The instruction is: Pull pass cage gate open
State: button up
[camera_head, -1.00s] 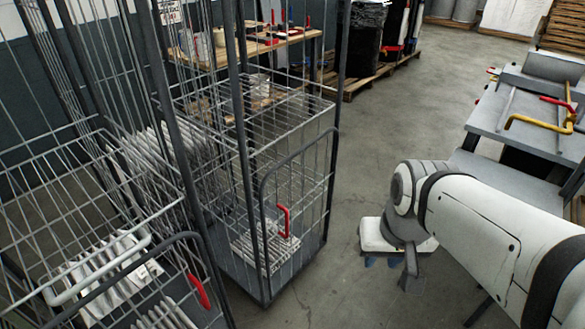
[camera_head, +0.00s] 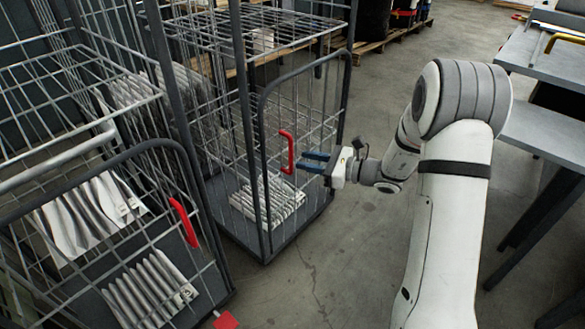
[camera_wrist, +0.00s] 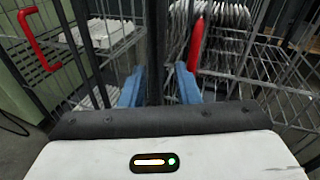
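Two wire cages with dark frames stand side by side in the head view. The right cage's gate (camera_head: 312,75) has a red handle (camera_head: 287,152). The left cage's gate (camera_head: 150,147) has its own red handle (camera_head: 183,222). My gripper (camera_head: 305,161) points left at the right gate's handle, its blue fingers apart and empty, the tips just short of it or beside it; contact cannot be told. In the wrist view, my gripper (camera_wrist: 159,85) has a dark post between and beyond its fingers. A red handle (camera_wrist: 196,45) shows by the right finger, another red handle (camera_wrist: 32,40) farther left.
White pleated filters (camera_head: 268,198) lie in the cages. A grey table (camera_head: 548,120) stands at the right. A red object (camera_head: 226,320) shows at the bottom edge. The floor (camera_head: 330,255) between cages and table is clear apart from my arm.

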aim_at(292, 155)
jog(key=w+d+f+m+t+b, duration=0.1)
jog(key=w+f+m+t, duration=0.1)
jog(key=w+f+m, duration=0.15)
jog(key=shift+n, duration=0.45)
jog(key=b+x, duration=0.1)
jog(key=x, duration=0.6)
jog(key=shift+w, duration=0.15)
jog(key=shift+c, duration=0.4)
grip_shut()
